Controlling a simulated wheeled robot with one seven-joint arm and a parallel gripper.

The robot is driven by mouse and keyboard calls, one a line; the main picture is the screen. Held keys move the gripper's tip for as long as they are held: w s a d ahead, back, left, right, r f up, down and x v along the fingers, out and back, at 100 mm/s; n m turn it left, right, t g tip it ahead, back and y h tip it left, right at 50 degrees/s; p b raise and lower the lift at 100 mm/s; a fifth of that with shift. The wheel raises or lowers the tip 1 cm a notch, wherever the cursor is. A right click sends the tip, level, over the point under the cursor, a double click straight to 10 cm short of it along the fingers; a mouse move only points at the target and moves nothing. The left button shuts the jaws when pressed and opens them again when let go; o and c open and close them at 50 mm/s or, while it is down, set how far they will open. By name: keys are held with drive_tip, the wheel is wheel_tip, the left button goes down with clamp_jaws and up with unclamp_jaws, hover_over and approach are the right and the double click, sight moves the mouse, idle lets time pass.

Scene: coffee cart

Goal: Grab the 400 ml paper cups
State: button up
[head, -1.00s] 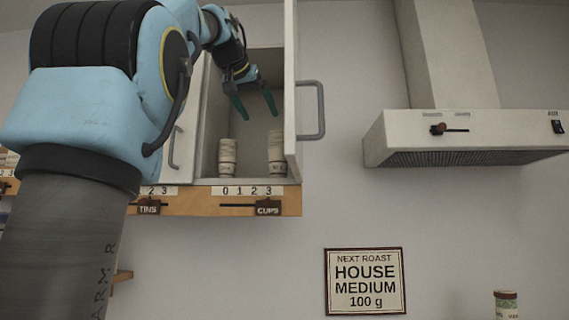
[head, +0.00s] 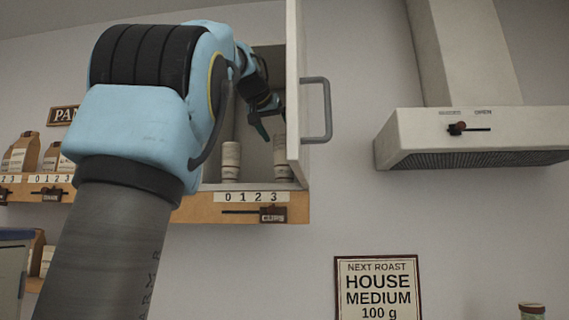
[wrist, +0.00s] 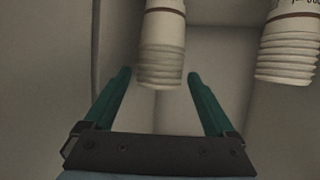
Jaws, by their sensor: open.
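Two stacks of pale paper cups stand in the open cupboard, a left stack (head: 231,162) and a right stack (head: 279,158) partly behind the door edge. My gripper (head: 266,124) is inside the cupboard, above and close to the right stack. In the wrist view my gripper (wrist: 159,76) is open, with one stack (wrist: 162,45) showing between its green fingers and nothing clearly gripped. The other stack (wrist: 288,45) is off to the right there, with partly cut-off print. I cannot read a cup size on either stack.
The cupboard door (head: 293,90) stands open with its handle (head: 320,110) to the right. A wooden shelf edge with a 0-to-3 scale (head: 250,197) runs below. A range hood (head: 470,140) is at the right. Cupboard walls are close around my gripper.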

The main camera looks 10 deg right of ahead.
sight(280, 139)
drive_tip(key=shift+f+p+x, duration=0.15)
drive_tip(key=shift+p+x, duration=0.2)
drive_tip(key=shift+x, duration=0.6)
drive_tip(key=shift+f+p+x, duration=0.15)
drive_tip(key=shift+p+x, duration=0.2)
drive_tip(key=shift+x, duration=0.6)
drive_tip(key=shift+s+a, duration=0.1)
drive_tip(key=shift+s, duration=0.05)
clamp_jaws()
